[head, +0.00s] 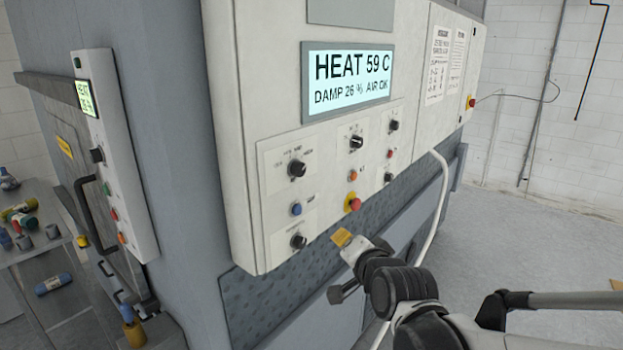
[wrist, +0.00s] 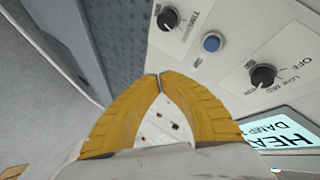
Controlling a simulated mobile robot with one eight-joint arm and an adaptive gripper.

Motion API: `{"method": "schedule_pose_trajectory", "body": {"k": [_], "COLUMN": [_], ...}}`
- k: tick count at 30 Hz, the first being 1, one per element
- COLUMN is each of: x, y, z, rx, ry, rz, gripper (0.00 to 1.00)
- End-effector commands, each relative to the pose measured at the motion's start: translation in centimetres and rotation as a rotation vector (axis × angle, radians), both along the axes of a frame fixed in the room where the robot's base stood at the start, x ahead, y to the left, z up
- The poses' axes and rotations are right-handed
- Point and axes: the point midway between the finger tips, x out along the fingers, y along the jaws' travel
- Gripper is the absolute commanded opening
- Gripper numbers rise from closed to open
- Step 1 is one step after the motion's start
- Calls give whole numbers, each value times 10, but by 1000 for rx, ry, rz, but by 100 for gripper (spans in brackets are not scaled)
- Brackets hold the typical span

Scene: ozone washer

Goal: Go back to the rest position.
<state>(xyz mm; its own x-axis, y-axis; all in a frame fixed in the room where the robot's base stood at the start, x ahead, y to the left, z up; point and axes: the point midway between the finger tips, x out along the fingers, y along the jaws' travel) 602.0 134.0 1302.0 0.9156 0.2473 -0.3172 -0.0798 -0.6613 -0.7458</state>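My gripper (head: 341,237) is in front of the lower part of the washer's control panel (head: 415,120) in the head view, to the right of the lower left knob. In the wrist view its two yellow fingers (wrist: 159,76) curve together and meet at the tips, with nothing held between them. Beyond the tips are a black timer knob (wrist: 167,18), a blue button (wrist: 212,42) and a black heat knob (wrist: 263,76). In the head view the display (head: 348,80) reads HEAT 59 C, DAMP 26 %, AIR OK. The fingers appear apart from the panel.
A red button on a yellow base (head: 352,203) is just above my gripper. A white hose (head: 438,200) runs down at the right. A metal table (head: 40,262) with bottles and a door with a black handle (head: 92,215) are at left. Open floor (head: 525,220) lies right.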

Motion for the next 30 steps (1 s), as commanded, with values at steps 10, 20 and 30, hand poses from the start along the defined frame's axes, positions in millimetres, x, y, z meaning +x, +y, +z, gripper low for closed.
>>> {"method": "schedule_pose_trajectory", "body": {"k": [10, 20, 30], "x": [-157, -239, -240], "y": [-100, -134, -134], "z": [-146, -204, -202], "rx": [-590, -800, -803], "ry": [316, 477, 480], "rz": [164, 299, 303], "gripper": [0, 0, 0]}}
